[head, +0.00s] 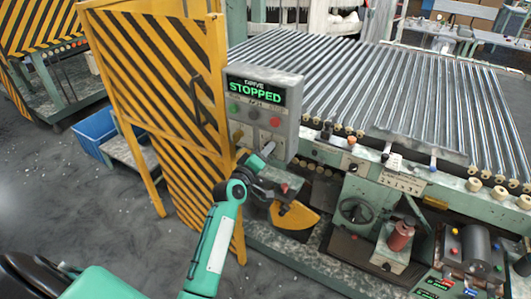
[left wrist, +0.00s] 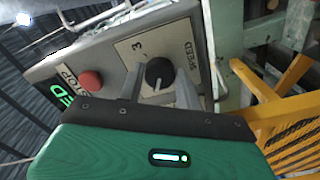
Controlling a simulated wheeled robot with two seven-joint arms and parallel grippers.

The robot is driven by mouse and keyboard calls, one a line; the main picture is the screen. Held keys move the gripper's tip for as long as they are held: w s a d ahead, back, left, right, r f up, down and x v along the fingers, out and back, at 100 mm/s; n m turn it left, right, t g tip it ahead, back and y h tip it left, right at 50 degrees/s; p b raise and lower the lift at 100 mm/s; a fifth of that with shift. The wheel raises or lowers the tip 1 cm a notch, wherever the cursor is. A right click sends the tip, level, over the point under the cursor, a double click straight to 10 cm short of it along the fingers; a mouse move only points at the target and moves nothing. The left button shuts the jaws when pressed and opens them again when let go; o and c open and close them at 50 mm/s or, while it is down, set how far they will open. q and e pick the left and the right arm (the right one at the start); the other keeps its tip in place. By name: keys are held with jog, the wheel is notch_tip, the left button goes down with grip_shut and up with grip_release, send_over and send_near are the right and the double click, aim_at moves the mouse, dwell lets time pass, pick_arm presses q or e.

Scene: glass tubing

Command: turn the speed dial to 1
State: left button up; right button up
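The speed dial (left wrist: 159,72) is a round black knob with a pale pointer mark, on a light plate marked SPEED with a 3 legible. My left gripper (left wrist: 160,92) is open, its two grey fingers apart on either side of the dial. I see gaps between dial and fingers; contact is not visible. In the head view my left gripper (head: 264,153) is at the lower part of the grey control box (head: 286,87), whose display (head: 255,92) reads DRIVE STOPPED. The dial is hard to make out there. My right gripper is not in view.
A red stop button (left wrist: 91,81) sits beside the dial plate. A yellow-black striped guard (head: 165,85) stands left of the box. Glass tubes (head: 400,85) lie on the machine bed to the right. A yellow part (head: 295,217) is below the gripper.

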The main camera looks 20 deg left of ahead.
pick_arm(q)
jog(key=o, duration=0.3)
jog(key=shift+o, duration=0.2)
jog(key=s+a+b, duration=0.1)
jog(key=s+b, duration=0.2)
jog(key=s, duration=1)
jog(key=shift+s, duration=0.35)
jog(key=shift+f, duration=0.1)
